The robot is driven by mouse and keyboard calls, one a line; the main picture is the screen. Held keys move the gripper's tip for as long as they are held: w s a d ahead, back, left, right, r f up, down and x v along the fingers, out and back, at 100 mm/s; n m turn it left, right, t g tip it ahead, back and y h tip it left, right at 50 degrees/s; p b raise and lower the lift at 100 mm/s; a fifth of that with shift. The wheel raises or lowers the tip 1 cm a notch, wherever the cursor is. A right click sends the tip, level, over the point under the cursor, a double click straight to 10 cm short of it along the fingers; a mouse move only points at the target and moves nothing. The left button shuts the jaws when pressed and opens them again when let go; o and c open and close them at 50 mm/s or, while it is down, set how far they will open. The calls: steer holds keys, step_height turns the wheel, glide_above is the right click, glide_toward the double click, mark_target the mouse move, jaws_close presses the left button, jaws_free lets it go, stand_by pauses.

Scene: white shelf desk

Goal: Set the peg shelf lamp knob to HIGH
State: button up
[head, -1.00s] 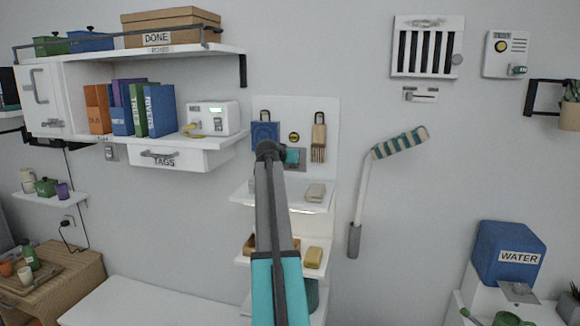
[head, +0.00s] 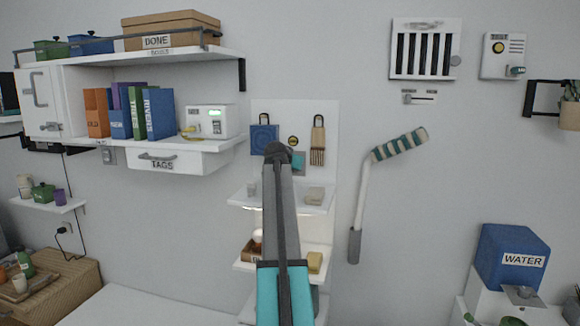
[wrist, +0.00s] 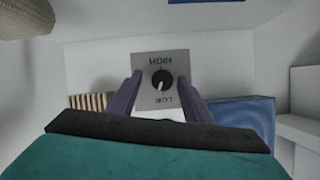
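The lamp knob (wrist: 162,81) is a round black dial with a white pointer mark on a grey plate (wrist: 178,65). In the wrist view the lettering is upside down, with HIGH at the top and LOW at the bottom. The white mark points down, toward LOW. My gripper (wrist: 160,95) has its two fingers apart on either side of the plate's lower part, with nothing held; contact with the knob cannot be told. In the head view my arm covers part of the peg shelf (head: 325,112), and the knob cannot be made out clearly.
A blue hanging item (head: 262,138) and a wooden brush (head: 318,145) flank my gripper. Below are the upper shelf ledge (head: 285,202) and a yellow block (head: 314,262). A striped-handled wall lever (head: 400,143) stands to the right. A book shelf (head: 90,142) is at left.

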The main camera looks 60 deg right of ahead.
steer(key=shift+w, duration=0.15)
steer(key=shift+a, duration=0.1)
steer(key=shift+a+r, duration=0.15)
steer(key=shift+a, duration=0.25)
steer(key=b+v, duration=0.3)
steer(key=v, duration=1)
steer(key=shift+b, duration=0.3)
